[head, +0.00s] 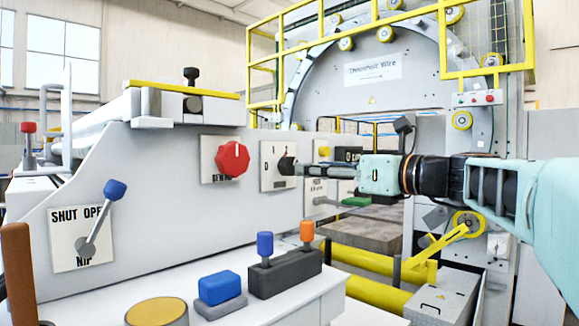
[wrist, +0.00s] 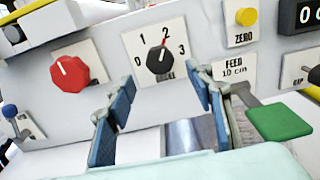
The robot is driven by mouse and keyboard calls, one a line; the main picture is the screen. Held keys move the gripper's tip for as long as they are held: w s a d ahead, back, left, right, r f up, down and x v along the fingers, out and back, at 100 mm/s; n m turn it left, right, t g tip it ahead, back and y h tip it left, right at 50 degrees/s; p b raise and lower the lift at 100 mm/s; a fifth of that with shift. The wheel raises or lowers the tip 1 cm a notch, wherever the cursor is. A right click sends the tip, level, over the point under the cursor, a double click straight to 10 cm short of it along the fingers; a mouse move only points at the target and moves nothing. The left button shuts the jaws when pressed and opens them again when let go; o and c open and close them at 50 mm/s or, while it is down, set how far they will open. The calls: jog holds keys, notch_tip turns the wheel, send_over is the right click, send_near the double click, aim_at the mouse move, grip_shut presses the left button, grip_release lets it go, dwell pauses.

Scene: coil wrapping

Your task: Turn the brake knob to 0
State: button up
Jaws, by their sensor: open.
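The brake knob (wrist: 159,60) is a black round knob on a white plate marked 0, 1, 2 and 3 in the wrist view. Its red pointer mark is at the top, close to the 2. The label below is partly hidden. In the head view the same knob (head: 287,166) shows on its plate, just left of my gripper (head: 312,168). In the wrist view my gripper (wrist: 162,88) is open, its blue fingers apart and empty. The fingertips appear below and to either side of the knob. I cannot tell the exact gap to it.
A red knob (head: 232,159) sits left of the brake plate. A green-handled lever (wrist: 280,121) is close to the right finger. A yellow button (wrist: 246,16) and a black counter (wrist: 300,15) are at upper right. A nip lever (head: 101,218) stands at far left.

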aim_at(292, 167)
jog(key=p+x, duration=0.1)
jog(key=x, duration=0.6)
jog(key=shift+a, duration=0.1)
jog(key=c, duration=1.2)
jog(key=shift+o, duration=0.2)
jog(key=shift+f, duration=0.1)
